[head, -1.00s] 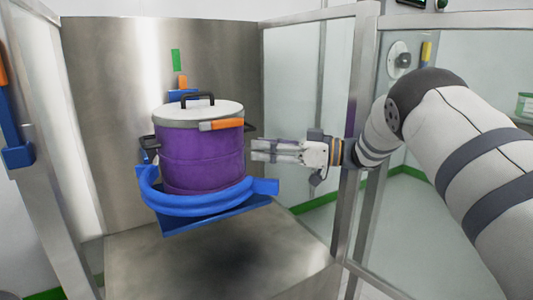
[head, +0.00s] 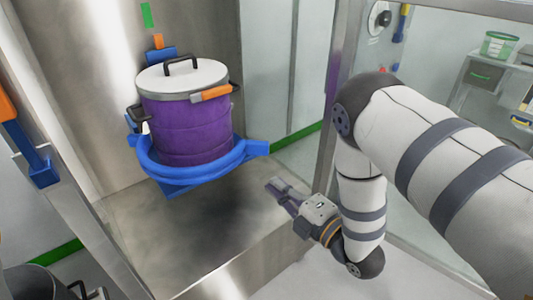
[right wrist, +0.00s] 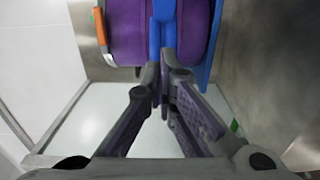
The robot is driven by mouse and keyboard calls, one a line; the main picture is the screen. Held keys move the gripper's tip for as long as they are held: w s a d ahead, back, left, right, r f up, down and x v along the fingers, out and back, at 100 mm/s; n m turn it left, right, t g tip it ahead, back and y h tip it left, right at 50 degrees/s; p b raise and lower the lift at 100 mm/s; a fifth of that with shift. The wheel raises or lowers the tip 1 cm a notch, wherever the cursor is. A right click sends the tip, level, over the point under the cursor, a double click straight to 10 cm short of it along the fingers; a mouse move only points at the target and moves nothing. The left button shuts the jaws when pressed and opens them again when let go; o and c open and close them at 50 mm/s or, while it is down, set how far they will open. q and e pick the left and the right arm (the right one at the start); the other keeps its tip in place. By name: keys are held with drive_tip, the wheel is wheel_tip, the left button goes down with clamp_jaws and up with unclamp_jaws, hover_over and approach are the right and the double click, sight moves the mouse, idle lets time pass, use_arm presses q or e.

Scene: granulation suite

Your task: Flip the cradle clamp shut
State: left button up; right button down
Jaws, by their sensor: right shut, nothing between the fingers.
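A purple drum (head: 188,132) with a pale lid (head: 182,76) and an orange tab at its rim stands upright in a blue cradle (head: 205,170). The cradle's curved blue band passes around the drum's lower front, and one end (head: 257,148) sticks out at the right. I cannot tell whether the band is latched. My right gripper (head: 279,189) is shut and empty, below and to the right of the cradle, apart from it. In the right wrist view its fingertips (right wrist: 164,80) meet in front of the blue band (right wrist: 162,28) and the drum. My left gripper is out of view.
A steel back panel (head: 90,90) stands behind the drum, and a steel ledge (head: 180,235) lies below it. A metal post (head: 345,70) and clear panels stand at the right. A blue and orange handle (head: 25,140) is on the left frame. The ledge top is bare.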

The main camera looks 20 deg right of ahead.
approach(247, 148)
drive_tip(key=a, duration=0.3)
drive_tip(key=w, duration=0.2)
drive_tip(key=w+d+b, duration=0.1)
drive_tip(key=w, duration=0.1)
drive_tip(key=shift+w+d, duration=0.2)
drive_tip(key=shift+w, duration=0.05)
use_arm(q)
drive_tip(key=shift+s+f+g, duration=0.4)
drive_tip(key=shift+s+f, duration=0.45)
